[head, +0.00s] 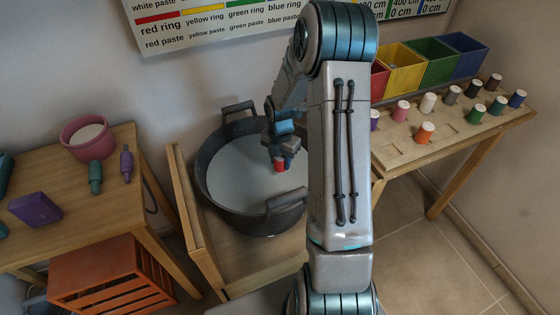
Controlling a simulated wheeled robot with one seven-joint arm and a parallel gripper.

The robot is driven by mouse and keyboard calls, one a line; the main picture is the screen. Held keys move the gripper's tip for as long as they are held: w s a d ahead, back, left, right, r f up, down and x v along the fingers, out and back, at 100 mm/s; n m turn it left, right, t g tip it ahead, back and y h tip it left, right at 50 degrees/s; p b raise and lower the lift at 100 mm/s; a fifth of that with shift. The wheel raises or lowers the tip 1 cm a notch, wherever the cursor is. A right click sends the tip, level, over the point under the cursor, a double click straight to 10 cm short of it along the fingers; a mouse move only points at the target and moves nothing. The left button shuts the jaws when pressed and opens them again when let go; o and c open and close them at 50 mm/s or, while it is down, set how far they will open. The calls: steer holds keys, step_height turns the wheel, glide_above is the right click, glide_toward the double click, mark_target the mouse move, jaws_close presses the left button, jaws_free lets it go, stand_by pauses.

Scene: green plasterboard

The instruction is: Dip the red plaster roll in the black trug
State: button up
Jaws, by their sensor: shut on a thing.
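The black trug (207,190) stands on a low wooden stand in the middle of the head view, with two handles and a pale grey filling. My gripper (280,157) points down over the right part of the trug, inside its rim as seen from here. It is shut on the red plaster roll (280,165), a small red cylinder with a pale end. The roll shows against the grey filling; I cannot tell whether it touches the surface. My arm hides the right edge of the trug.
At right, a wooden table (397,155) bears several coloured rolls and red, yellow, green and blue bins (432,60). At left, another table (40,245) holds a pink bucket (88,138), green and purple tools and a purple block (35,208). An orange crate (110,275) sits below.

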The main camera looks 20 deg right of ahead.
step_height(320, 180, up, 8)
steer(key=p, duration=0.6)
steer(key=shift+r, duration=0.15)
